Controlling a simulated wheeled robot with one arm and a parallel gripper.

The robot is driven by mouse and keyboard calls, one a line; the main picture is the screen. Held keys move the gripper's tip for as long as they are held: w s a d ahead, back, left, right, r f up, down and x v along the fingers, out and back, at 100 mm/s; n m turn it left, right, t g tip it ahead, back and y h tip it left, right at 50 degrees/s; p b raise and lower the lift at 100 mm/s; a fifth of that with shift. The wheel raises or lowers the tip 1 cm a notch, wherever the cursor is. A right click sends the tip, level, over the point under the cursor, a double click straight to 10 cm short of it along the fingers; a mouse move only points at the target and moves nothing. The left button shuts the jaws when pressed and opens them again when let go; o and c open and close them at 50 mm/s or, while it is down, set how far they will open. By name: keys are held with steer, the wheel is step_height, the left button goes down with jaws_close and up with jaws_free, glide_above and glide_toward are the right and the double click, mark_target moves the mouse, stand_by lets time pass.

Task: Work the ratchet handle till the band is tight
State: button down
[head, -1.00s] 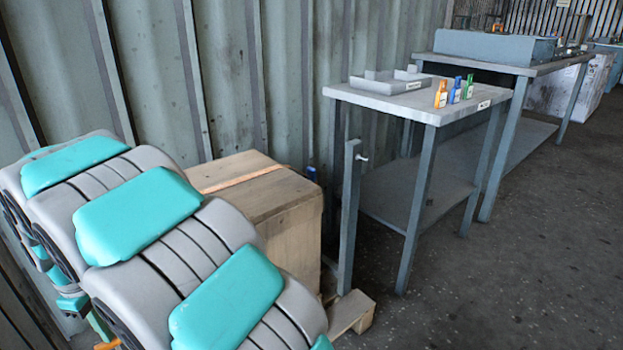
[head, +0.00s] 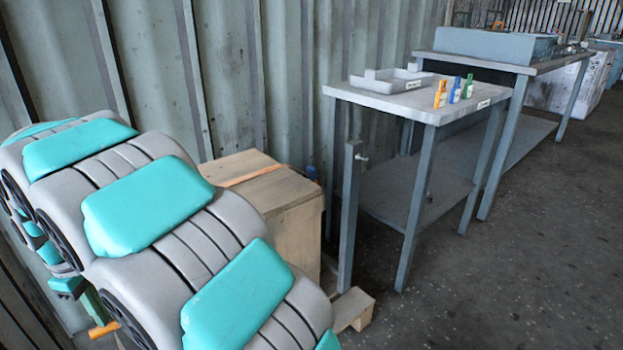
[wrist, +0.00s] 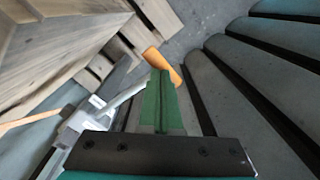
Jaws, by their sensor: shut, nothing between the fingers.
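The wooden crate (head: 268,190) stands on a pallet, with an orange band (head: 250,175) across its top. The crate also fills the upper left of the wrist view (wrist: 60,55). There the band (wrist: 15,123) runs to a grey metal ratchet (wrist: 82,122) with a grey lever (wrist: 125,95). An orange grip (wrist: 158,62) shows just beyond my fingertips and seems to be the handle's end. My gripper (wrist: 162,85) has green fingers, shut and empty, beside the lever. I cannot tell whether they touch it. In the head view my arm hides the ratchet.
A grey post (head: 350,215) with a bolt stands right of the crate. A corrugated wall closes the back. The floor at right is clear.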

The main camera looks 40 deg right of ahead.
step_height(320, 180, down, 6)
steer(key=shift+r+b, duration=0.1)
steer(key=shift+b, duration=0.6)
step_height(320, 180, up, 11)
steer(key=p, duration=0.3)
steer(key=shift+p, duration=0.3)
step_height(320, 180, up, 5)
steer(key=p, duration=0.2)
glide_above(111, 331)
steer(key=w, duration=0.2)
steer(key=shift+s+a, duration=0.1)
steer(key=shift+s, duration=0.1)
steer(key=s+d+f+m, duration=0.2)
steer(key=s+d, duration=0.3)
steer(key=s, duration=0.6)
steer(key=s+d+f+m+g, duration=0.1)
steer(key=s+d+f+m, duration=0.2)
steer(key=s, duration=0.8)
steer(key=s+d+f+m, duration=0.3)
steer(key=s+d, duration=0.4)
steer(key=s, duration=0.4)
steer(key=shift+m+g, duration=0.3)
steer(key=shift+g, duration=0.1)
